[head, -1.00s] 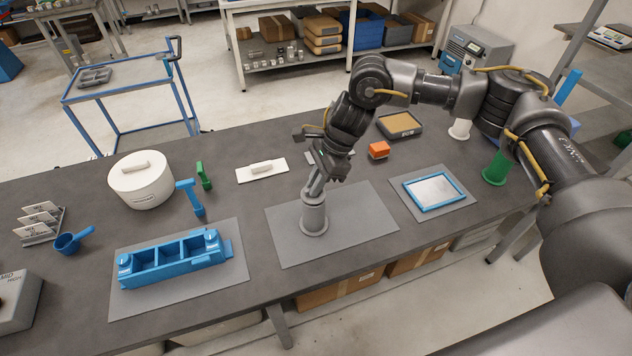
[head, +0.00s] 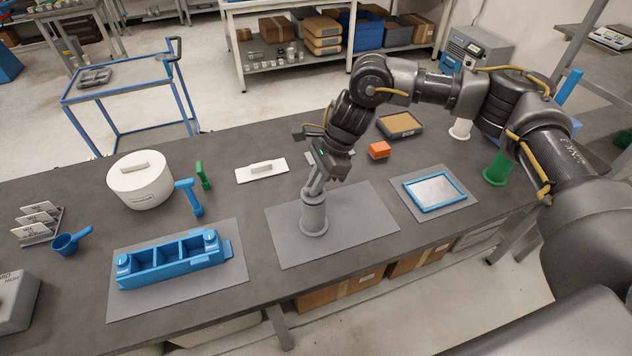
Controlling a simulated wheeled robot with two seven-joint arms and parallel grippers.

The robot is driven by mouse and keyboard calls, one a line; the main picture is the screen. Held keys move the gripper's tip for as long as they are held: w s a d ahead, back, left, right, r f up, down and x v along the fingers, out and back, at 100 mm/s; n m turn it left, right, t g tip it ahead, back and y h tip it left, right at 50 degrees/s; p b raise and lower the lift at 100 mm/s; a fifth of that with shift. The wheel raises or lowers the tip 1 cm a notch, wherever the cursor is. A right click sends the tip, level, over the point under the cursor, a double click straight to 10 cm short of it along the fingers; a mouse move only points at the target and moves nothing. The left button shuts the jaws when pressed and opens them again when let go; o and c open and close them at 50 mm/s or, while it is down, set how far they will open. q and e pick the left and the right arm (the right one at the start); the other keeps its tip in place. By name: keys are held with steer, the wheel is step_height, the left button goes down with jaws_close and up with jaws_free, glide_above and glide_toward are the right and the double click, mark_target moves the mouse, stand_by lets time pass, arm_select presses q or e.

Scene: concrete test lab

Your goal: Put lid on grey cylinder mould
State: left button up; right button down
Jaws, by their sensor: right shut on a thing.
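The grey cylinder mould (head: 314,217) stands upright on a grey mat at the middle front of the table, with a wide flange at its foot. My right gripper (head: 316,187) points down at the mould's top, its fingers shut on the small grey lid (head: 314,197). The lid is at the mould's upper rim and mostly blends with it. I cannot tell whether it is fully seated. My left gripper is not in view.
A blue three-part mould (head: 172,262) lies on a mat at left. A white lidded pot (head: 140,186), a white trowel (head: 262,172), an orange block (head: 379,150) and a blue-framed tray (head: 435,193) surround the mat. The mat's right part (head: 365,215) is bare.

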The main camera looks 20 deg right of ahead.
steer(key=shift+f+b, duration=0.2)
steer(key=shift+b, duration=0.9)
stand_by(1.5)
stand_by(0.3)
steer(key=c, duration=0.9)
jaws_free()
steer(key=shift+r, duration=0.15)
steer(key=shift+r+p, duration=1.55)
steer(key=shift+r, duration=1.85)
jaws_close()
